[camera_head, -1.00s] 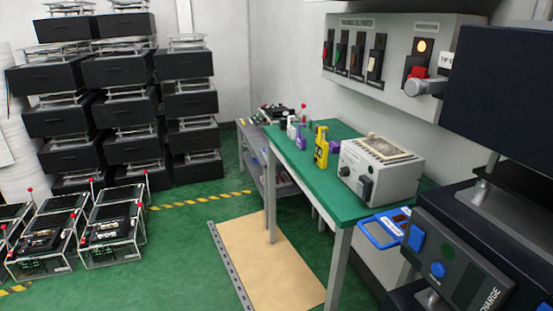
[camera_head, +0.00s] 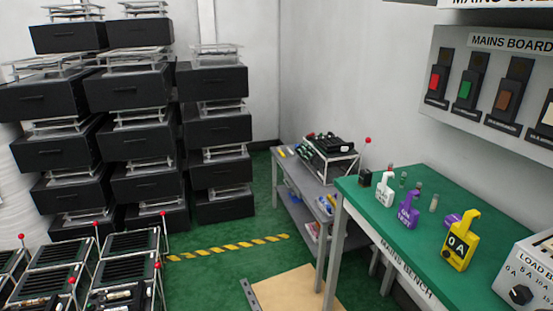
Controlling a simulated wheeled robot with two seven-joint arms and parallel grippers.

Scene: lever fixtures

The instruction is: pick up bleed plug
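Several small items stand on the green bench top (camera_head: 415,214). None is clearly marked as the bleed plug, and I cannot tell which one it is. A yellow tagged device (camera_head: 459,243) reading "0 A" stands near the front. A purple piece with a label (camera_head: 408,212) stands left of it, and a white one (camera_head: 385,189) is further back. A small purple part (camera_head: 453,219) lies behind the yellow device. Small grey cylinders (camera_head: 434,203) stand near the middle. Neither of my grippers is in view.
A load box (camera_head: 530,275) sits at the bench's right end, cut by the frame. The mains board (camera_head: 500,85) hangs on the wall above. A grey shelf cart (camera_head: 310,185) stands behind the bench. Black stacked units (camera_head: 130,145) fill the left. Green floor with hazard tape (camera_head: 225,248) lies between.

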